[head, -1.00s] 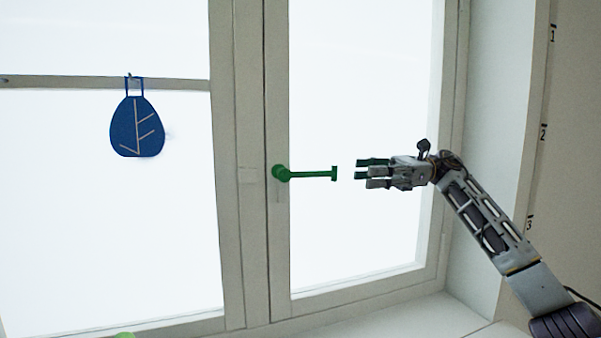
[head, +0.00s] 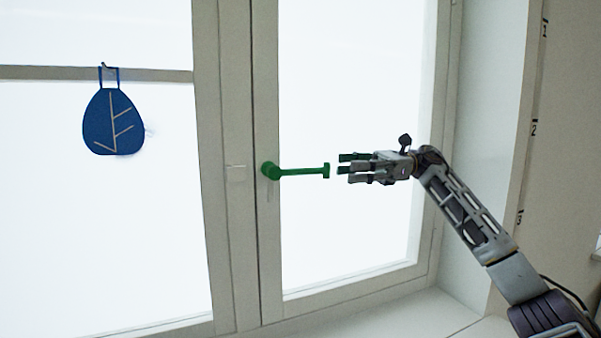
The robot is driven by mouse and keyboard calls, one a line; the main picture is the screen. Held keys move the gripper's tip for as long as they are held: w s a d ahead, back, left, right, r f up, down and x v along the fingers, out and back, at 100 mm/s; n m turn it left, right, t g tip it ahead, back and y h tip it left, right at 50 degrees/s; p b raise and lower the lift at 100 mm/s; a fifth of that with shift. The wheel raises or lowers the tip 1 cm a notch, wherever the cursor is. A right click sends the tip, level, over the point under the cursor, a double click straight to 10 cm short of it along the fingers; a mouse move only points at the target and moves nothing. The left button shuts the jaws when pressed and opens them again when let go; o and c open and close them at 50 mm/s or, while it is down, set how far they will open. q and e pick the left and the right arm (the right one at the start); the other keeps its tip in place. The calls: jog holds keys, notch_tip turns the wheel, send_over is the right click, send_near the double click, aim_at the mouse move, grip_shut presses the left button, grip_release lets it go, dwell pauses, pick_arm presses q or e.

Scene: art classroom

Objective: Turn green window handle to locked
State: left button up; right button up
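The green window handle (head: 300,172) is on the frame of the right window sash. It points level to the right from its round pivot and ends in a small crosspiece. My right gripper (head: 345,168) is just to the right of the handle's free end, at nearly the same height, with its fingers pointing left toward it. The fingers look parted, with a gap between them, and hold nothing. A small gap shows between the fingertips and the crosspiece. My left gripper is not in view.
A blue leaf-shaped ornament (head: 113,122) hangs from the crossbar of the left window. The white sill (head: 400,318) runs below. The wall at right carries a strip numbered 1 to 3 (head: 534,128). The space around the handle is clear.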

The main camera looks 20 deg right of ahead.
aim_at(329, 168)
jog(key=a, duration=0.6)
jog(key=shift+w+a+r+p, duration=0.1)
jog(key=shift+w+a+p, duration=0.05)
jog(key=shift+p, duration=0.15)
jog(key=a, duration=0.5)
jog(key=shift+w+a+p, duration=0.1)
jog(key=shift+w+p, duration=0.05)
jog(key=shift+p, duration=0.2)
jog(key=shift+a, duration=0.55)
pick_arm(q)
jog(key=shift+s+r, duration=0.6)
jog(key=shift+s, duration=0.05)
pick_arm(e)
jog(key=shift+a, duration=0.2)
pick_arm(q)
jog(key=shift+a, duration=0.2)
pick_arm(e)
jog(key=shift+c, duration=0.2)
grip_shut()
